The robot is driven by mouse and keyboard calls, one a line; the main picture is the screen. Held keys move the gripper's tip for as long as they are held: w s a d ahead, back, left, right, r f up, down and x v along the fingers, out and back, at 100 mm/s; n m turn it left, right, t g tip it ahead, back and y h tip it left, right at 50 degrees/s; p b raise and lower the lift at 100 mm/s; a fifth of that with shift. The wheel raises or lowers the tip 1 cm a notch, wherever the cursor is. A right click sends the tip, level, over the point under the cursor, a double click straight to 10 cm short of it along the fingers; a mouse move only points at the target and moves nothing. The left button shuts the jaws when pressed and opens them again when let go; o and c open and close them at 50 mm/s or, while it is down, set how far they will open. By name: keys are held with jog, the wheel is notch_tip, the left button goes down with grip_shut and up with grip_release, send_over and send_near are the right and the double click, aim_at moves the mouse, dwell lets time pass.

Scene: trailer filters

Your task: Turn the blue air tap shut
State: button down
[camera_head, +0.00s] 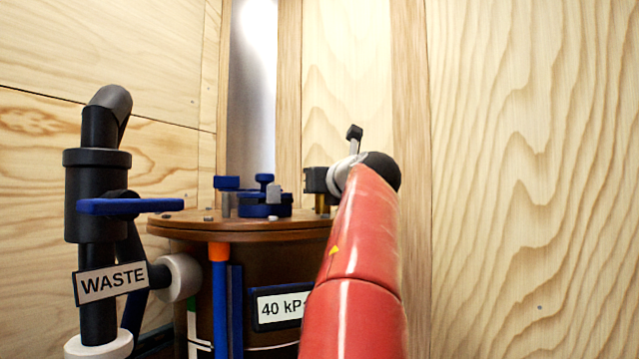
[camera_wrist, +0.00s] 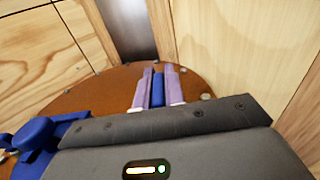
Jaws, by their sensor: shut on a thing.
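The blue air tap (camera_wrist: 157,90) shows in the wrist view as a narrow blue handle above the brown round lid. My gripper (camera_wrist: 158,71) has its two pale lilac fingers on either side of this handle, shut on it. In the head view my gripper (camera_head: 316,180) is a dark block over the right part of the lid, at the end of my red arm. A small brass piece (camera_head: 322,204) shows below it. The held handle cannot be made out there; my gripper and arm cover that area.
Other blue fittings (camera_head: 265,209) stand on the brown lid (camera_head: 195,224), left of my gripper. A black WASTE pipe (camera_head: 92,200) with a blue lever (camera_head: 130,206) stands at the left. A 40 kPa label (camera_head: 280,308) is on the vessel. Plywood walls close the back and sides.

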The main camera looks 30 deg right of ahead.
jog(key=shift+f+m+h+b, duration=0.25)
jog(key=shift+m+h+b, duration=0.15)
jog(key=shift+h+b, duration=0.25)
jog(key=shift+d+m+g+h+b, duration=0.15)
jog(key=shift+m+g+h+b, duration=0.35)
jog(key=shift+m+h+b, duration=0.35)
jog(key=shift+d+r+m+g+h, duration=0.1)
jog(key=shift+r+m+g+h, duration=0.15)
jog(key=shift+h, duration=0.45)
jog(key=c, duration=1.5)
grip_release()
jog(key=shift+s, duration=0.1)
jog(key=b+v, duration=0.4)
jog(key=v, duration=0.3)
jog(key=shift+f+b, duration=0.15)
jog(key=shift+b, duration=0.2)
jog(key=shift+s, duration=0.35)
